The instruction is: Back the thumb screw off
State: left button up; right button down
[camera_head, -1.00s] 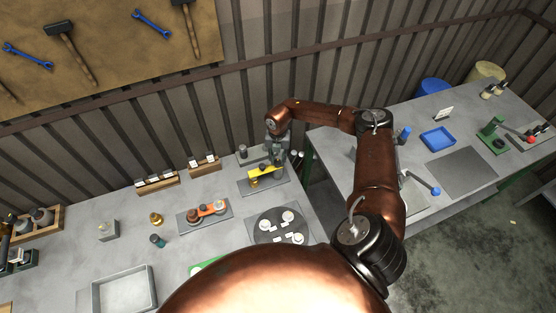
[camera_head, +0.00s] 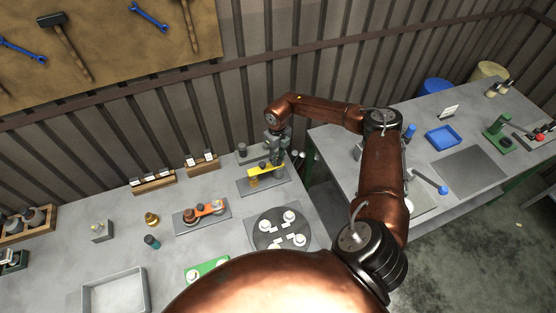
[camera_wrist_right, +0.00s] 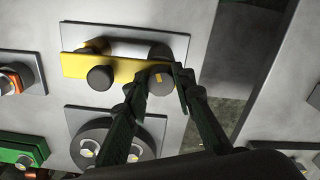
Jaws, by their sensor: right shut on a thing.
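A yellow bar (camera_head: 260,170) lies across a fixture on a grey plate at the right end of the left table; the bar also shows in the wrist view (camera_wrist_right: 85,66). A round dark knob with a small yellow mark, which looks like the thumb screw (camera_wrist_right: 161,80), sits at the bar's right end. My right gripper (camera_head: 278,158) points down over this end. In the wrist view its two dark fingers (camera_wrist_right: 160,86) are shut on the knob, one at each side. My left gripper is not in view.
A round dark plate with white pieces (camera_head: 281,229) lies in front of the fixture. An orange-topped fixture (camera_head: 203,211) stands to its left, with a green one (camera_head: 207,270) nearer. Small wooden racks (camera_head: 153,182) stand at the back. A gap separates the right table (camera_head: 420,170).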

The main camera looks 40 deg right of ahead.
aim_at(278, 160)
jog(key=n+b, duration=0.1)
jog(key=n, duration=0.1)
jog(key=n+b, duration=0.2)
jog(key=n, duration=0.1)
jog(key=shift+s+f+n, duration=0.15)
jog(key=shift+n, duration=0.15)
jog(key=n+b, duration=0.2)
jog(key=n, duration=0.3)
jog(key=shift+a+n, duration=0.1)
jog(key=shift+n, duration=0.2)
jog(key=shift+b, duration=0.3)
jog(key=c, duration=1.6)
grip_release()
jog(key=shift+r, duration=0.25)
notch_tip(278, 160, up, 12)
jog(key=shift+f, duration=0.1)
